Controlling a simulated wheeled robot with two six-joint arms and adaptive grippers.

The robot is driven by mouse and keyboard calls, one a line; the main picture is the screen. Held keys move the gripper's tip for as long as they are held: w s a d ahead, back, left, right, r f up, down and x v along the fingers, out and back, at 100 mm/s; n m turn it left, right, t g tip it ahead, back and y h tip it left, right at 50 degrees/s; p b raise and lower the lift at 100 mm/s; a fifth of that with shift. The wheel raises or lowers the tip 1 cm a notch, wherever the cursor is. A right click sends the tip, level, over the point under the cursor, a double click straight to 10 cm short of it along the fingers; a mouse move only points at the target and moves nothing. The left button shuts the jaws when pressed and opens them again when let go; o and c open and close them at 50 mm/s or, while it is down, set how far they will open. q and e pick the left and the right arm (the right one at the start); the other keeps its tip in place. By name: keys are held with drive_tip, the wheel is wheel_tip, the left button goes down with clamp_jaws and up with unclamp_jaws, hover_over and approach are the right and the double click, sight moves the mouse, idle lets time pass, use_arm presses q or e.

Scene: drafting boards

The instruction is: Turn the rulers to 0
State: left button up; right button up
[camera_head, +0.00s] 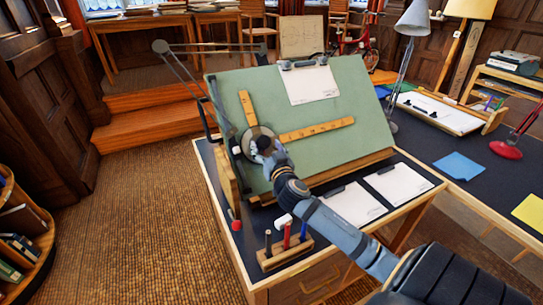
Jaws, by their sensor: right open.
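Two yellow rulers sit at right angles on the green drafting board (345,95). The longer ruler (318,129) runs right and slightly upward across the board. The shorter ruler (247,106) points up and slightly left. Both meet at a round drafting head (248,153) on the left part of the board, at the end of a jointed arm. My right gripper (262,146) is at this head and covers part of it. It is open; whether it touches the head I cannot tell. The angle marks are too small to read. My left gripper is not in view.
A white sheet (312,86) is clipped at the board's top. Two clipboards (398,185) and a wooden pen holder (285,252) lie on the dark desk below. A grey lamp (408,50) stands right of the board. A side desk holds blue paper (459,167).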

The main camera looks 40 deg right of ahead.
drive_tip(key=v, duration=0.8)
drive_tip(key=shift+s, duration=0.1)
